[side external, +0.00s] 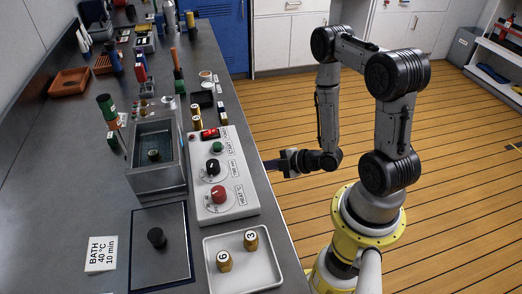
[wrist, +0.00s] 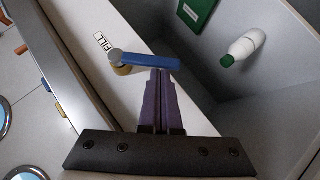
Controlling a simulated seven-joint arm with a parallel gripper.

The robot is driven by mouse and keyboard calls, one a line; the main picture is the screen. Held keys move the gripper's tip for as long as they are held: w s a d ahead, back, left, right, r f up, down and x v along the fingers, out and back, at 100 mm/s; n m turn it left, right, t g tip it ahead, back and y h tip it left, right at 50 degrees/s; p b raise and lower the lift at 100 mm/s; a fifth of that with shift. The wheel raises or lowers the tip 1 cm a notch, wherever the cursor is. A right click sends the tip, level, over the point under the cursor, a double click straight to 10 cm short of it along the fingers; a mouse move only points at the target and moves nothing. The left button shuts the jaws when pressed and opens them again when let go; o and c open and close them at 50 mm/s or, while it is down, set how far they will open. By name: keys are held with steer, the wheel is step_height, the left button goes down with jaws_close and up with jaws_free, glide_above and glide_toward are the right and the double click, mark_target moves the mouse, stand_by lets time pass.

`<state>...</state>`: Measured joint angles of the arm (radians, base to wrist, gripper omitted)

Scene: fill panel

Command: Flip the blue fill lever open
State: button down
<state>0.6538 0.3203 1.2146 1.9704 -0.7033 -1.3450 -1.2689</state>
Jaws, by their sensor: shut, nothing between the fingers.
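The blue fill lever (wrist: 150,62) shows in the wrist view. It reaches right from a round grey pivot on a brass-coloured base, beside a FILL label (wrist: 103,42) on a white panel (wrist: 100,20). My gripper (wrist: 160,74) is shut and empty, its purple fingers side by side. The fingertips are right at the lever's near edge, under its right half; I cannot tell whether they touch it. In the side view my gripper (side external: 269,165) is at the right edge of the bench, beside the white control box (side external: 223,177). I cannot make out the lever there.
The control box carries a red knob (side external: 218,195), a black knob (side external: 211,167) and a green button (side external: 216,147). A steel bath (side external: 157,180) stands left of it. A white tray (side external: 268,272) holds two numbered brass pieces.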

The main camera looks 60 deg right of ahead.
steer(key=shift+n+t, duration=0.3)
steer(key=shift+t, duration=0.1)
steer(key=shift+w+d+f, duration=0.35)
steer(key=shift+f, duration=0.35)
steer(key=shift+w+d+f, duration=0.4)
steer(key=shift+f, duration=0.25)
steer(key=shift+w+d+f, duration=0.35)
steer(key=shift+f, duration=0.35)
steer(key=shift+w+d, duration=0.1)
steer(key=a+v, duration=0.1)
steer(key=v, duration=0.6)
steer(key=shift+s+d, duration=0.3)
